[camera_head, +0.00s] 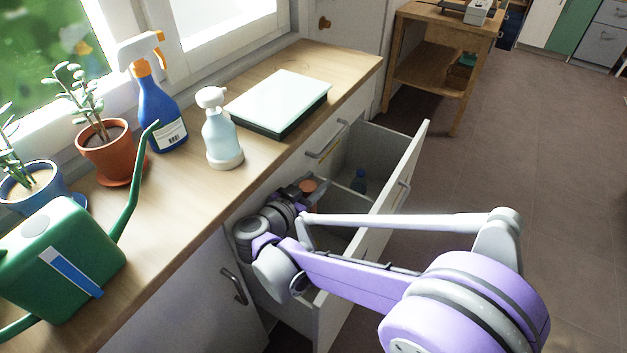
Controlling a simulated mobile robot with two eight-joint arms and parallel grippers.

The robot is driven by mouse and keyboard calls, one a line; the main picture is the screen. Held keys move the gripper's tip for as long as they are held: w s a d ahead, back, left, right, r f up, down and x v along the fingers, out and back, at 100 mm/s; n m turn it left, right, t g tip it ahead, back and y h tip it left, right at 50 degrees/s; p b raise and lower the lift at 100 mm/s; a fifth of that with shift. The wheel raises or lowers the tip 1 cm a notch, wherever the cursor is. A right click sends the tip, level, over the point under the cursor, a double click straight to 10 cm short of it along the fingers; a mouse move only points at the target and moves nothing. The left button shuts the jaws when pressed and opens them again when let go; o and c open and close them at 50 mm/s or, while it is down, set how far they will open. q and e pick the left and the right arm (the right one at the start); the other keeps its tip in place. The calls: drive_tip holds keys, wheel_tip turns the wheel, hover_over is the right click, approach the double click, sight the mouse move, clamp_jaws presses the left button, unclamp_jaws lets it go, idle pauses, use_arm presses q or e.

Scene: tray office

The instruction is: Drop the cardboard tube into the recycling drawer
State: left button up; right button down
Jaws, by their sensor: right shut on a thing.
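The recycling drawer (413,160) is pulled open below the counter. My right gripper (306,194) is over the near part of the open drawer, close to the cabinet front. It is shut on a small orange-brown thing, seemingly the cardboard tube (308,185). Only its round end shows; the rest is hidden by my gripper and wrist. I cannot tell how far it is above the drawer floor. My left gripper is not in view.
A blue bottle (358,183) is in the drawer's far part. On the counter (190,215) stand a green watering can (60,250), potted plants, a blue spray bottle (160,112), a pale pump bottle (221,138) and a flat box (280,100). Floor right of the drawer is clear.

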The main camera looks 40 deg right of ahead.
drive_tip(key=shift+c, duration=1.3)
unclamp_jaws()
drive_tip(key=shift+a, duration=0.1)
drive_tip(key=p+v, duration=0.2)
drive_tip(key=v, duration=0.8)
drive_tip(key=shift+a+r, duration=0.15)
drive_tip(key=shift+a, duration=0.15)
drive_tip(key=shift+s, duration=0.2)
